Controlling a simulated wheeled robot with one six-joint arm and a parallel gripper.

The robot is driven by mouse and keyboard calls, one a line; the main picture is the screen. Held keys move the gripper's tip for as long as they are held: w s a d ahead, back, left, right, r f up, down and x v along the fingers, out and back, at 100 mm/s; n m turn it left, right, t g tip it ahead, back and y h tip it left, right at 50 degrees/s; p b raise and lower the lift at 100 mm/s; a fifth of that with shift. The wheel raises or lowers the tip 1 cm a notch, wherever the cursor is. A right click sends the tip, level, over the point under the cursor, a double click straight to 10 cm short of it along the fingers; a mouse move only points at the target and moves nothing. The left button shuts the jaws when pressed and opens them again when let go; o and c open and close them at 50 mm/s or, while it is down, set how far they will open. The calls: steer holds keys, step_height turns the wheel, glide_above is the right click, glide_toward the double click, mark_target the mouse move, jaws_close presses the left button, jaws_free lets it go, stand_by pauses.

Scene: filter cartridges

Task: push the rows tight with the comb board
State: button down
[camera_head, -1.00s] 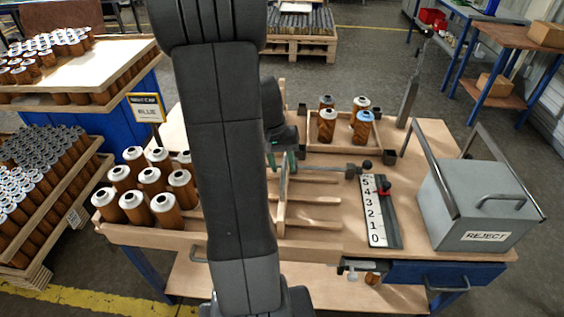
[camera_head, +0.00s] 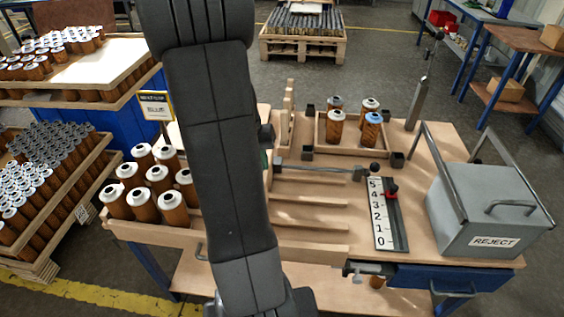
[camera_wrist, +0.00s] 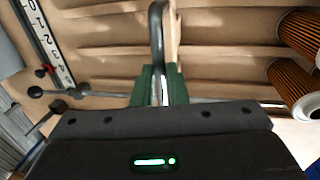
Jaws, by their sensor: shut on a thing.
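My gripper (camera_wrist: 160,88) is shut on the dark looped handle (camera_wrist: 156,40) of the comb board. The comb board (camera_wrist: 175,40) shows nearly edge-on in the wrist view, just right of the handle. In the head view my arm hides most of the gripper and the board. Brown cartridges with white caps (camera_head: 144,205) stand in rows at the left of the slatted rack (camera_head: 300,250). Two of the cartridges (camera_wrist: 292,88) show at the right of the wrist view, with a gap between them and the board. The rack's lanes right of the board are empty.
A small wooden tray (camera_head: 320,140) holds several cartridges, one blue-topped. A grey reject bin (camera_head: 490,210) stands at the right end.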

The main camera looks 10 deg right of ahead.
steer(key=w+a+p, duration=0.1)
steer(key=w+a, duration=0.2)
steer(key=a, duration=0.9)
steer(key=w+a+p, duration=0.1)
steer(key=w+a, duration=0.3)
steer(key=a, duration=0.8)
steer(key=shift+a, duration=0.4)
steer(key=shift+w+r, duration=0.1)
steer(key=c, duration=1.5)
jaws_free()
steer(key=shift+o, duration=0.2)
step_height(320, 180, up, 14)
steer(key=a, duration=0.2)
steer(key=shift+w+a+f, duration=0.25)
steer(key=shift+w, duration=0.1)
steer(key=d+f, duration=0.1)
steer(key=f, duration=0.8)
steer(key=d+f, duration=0.1)
steer(key=f, duration=0.3)
steer(key=shift+s+d+f, duration=0.35)
steer(key=shift+s, duration=0.05)
steer(key=shift+s+d, duration=0.1)
steer(key=shift+d, duration=0.15)
